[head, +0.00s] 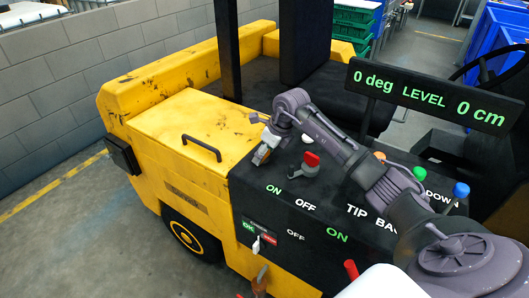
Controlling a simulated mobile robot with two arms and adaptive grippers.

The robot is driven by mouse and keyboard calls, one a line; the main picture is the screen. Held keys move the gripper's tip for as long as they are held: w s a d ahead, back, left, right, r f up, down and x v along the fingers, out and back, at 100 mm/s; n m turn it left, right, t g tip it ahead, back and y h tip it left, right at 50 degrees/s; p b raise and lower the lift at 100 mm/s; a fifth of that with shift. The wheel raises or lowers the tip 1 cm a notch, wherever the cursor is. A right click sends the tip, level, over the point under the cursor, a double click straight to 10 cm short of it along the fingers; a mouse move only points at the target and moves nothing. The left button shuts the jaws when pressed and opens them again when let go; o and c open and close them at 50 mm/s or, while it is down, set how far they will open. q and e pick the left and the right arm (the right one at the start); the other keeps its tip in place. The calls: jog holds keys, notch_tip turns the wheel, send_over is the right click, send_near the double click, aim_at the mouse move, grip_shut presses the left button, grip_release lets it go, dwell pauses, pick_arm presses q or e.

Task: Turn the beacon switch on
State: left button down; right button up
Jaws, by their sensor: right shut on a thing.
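My right gripper (263,152) reaches over the black control panel (245,185) of a yellow vehicle from the right. Its fingers point down at the panel's far left edge, above a green ON label (273,189). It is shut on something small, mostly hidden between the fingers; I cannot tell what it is. A red knob (311,160) stands just right of the gripper, apart from it. A white toggle (257,244) sits on the front face between green and red labels. No readable label names the beacon switch.
Orange (380,156), green (419,173) and blue (461,190) knobs stand on the right of the panel, partly behind my arm. A red handle (351,269) is near the bottom. A sign (430,95) reads 0 deg LEVEL 0 cm. The yellow hood (190,125) has a black handle.

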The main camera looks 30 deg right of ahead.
jog(key=shift+m, duration=0.3)
jog(key=m+h+b, duration=0.1)
jog(key=m, duration=0.1)
jog(key=m+h, duration=0.1)
jog(key=m, duration=0.2)
jog(key=shift+a+h+b, duration=0.15)
jog(key=shift+h+b, duration=0.15)
jog(key=shift+b, duration=0.05)
jog(key=m+h+b, duration=0.1)
jog(key=m, duration=0.3)
jog(key=shift+w, duration=0.1)
jog(key=shift+a+m+g+h+b, duration=0.1)
jog(key=shift+m+g+h+b, duration=0.35)
jog(key=shift+m, duration=0.65)
jog(key=shift+r, duration=0.1)
jog(key=o, duration=1.1)
jog(key=shift+o, duration=0.2)
